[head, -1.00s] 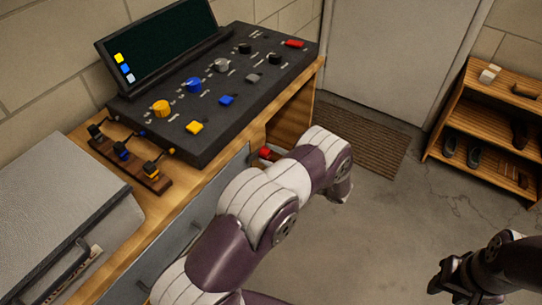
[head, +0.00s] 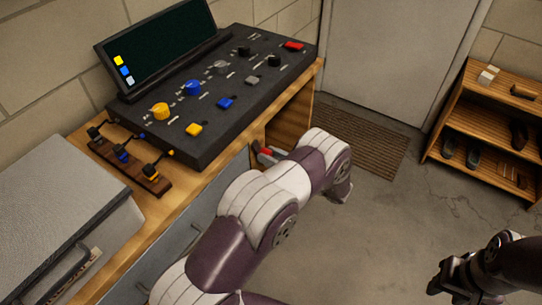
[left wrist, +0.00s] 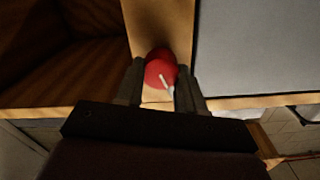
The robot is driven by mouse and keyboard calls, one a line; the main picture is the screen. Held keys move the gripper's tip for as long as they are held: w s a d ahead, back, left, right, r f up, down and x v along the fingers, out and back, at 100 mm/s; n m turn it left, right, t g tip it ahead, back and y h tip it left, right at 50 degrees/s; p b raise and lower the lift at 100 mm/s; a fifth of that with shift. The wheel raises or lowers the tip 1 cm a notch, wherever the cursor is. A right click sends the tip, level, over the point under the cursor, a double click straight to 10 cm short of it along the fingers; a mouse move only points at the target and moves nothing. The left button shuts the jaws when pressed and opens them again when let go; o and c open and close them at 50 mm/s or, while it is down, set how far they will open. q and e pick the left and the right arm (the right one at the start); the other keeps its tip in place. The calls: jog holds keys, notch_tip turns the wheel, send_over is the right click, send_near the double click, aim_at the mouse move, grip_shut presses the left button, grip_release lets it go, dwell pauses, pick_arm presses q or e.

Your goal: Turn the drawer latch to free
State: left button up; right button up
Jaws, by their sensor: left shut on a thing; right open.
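The drawer latch is a round red knob with a white pointer line. In the left wrist view the latch (left wrist: 157,66) sits on a wooden post beside a grey drawer front (left wrist: 262,45), and its pointer slants down and slightly right. In the head view the latch (head: 266,152) shows as a small red spot, partly hidden behind my left arm. My left gripper (left wrist: 161,88) is shut on the latch, one finger on each side. My right gripper (head: 447,287) is open and empty, low at the right over the floor.
A black control panel (head: 176,136) with knobs, buttons and a screen stands on the wooden bench. A hook rack (head: 128,168) and a grey case (head: 60,215) are nearby. An open compartment (left wrist: 60,60) lies beside the post. A shoe shelf (head: 490,125) stands at right; the middle floor is clear.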

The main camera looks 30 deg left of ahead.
pick_arm(q)
jog(key=shift+f+m, duration=0.1)
jog(key=shift+m, duration=2)
jog(key=o, duration=1)
jog(key=shift+o, duration=0.2)
jog(key=shift+d, duration=0.1)
jog(key=d+b, duration=0.1)
jog(key=d, duration=1.1)
jog(key=shift+s+d, duration=0.25)
jog(key=shift+s, duration=0.2)
